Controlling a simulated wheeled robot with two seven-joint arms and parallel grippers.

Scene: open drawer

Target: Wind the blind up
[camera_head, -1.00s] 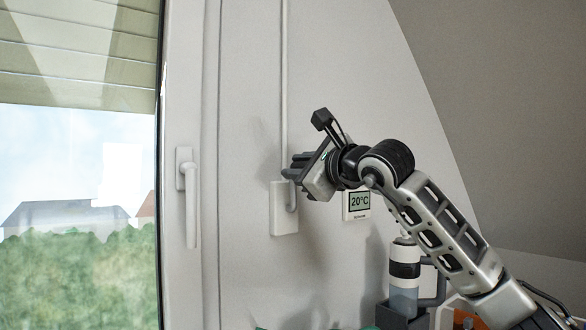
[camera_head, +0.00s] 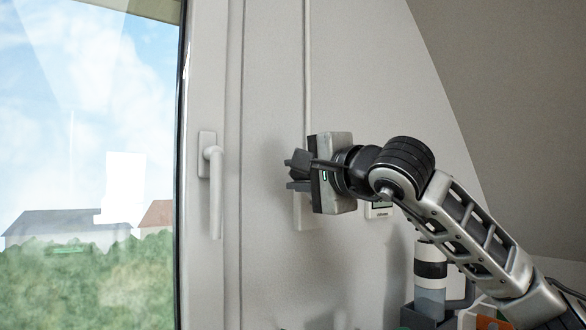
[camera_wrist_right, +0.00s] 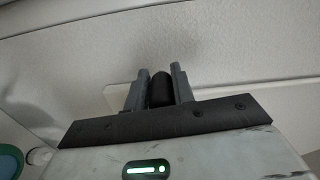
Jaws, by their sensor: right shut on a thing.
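My right gripper (camera_head: 298,172) is at the white winder box (camera_head: 304,213) on the wall, covering its upper part. In the right wrist view my gripper (camera_wrist_right: 160,90) has its two grey fingers closed on a dark rounded crank knob (camera_wrist_right: 161,89). The pale winder box (camera_wrist_right: 215,94) lies behind the fingers there. The crank arm itself is hidden in the head view. The blind (camera_head: 150,8) shows only as a strip at the top of the window, with open sky below. My left gripper is not in view.
The white window handle (camera_head: 215,185) points down on the frame left of my gripper. A thermostat (camera_head: 380,210) is partly hidden behind my arm. A bottle (camera_head: 431,275) stands in a dark holder below the arm. A white rod (camera_head: 307,70) runs up the wall.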

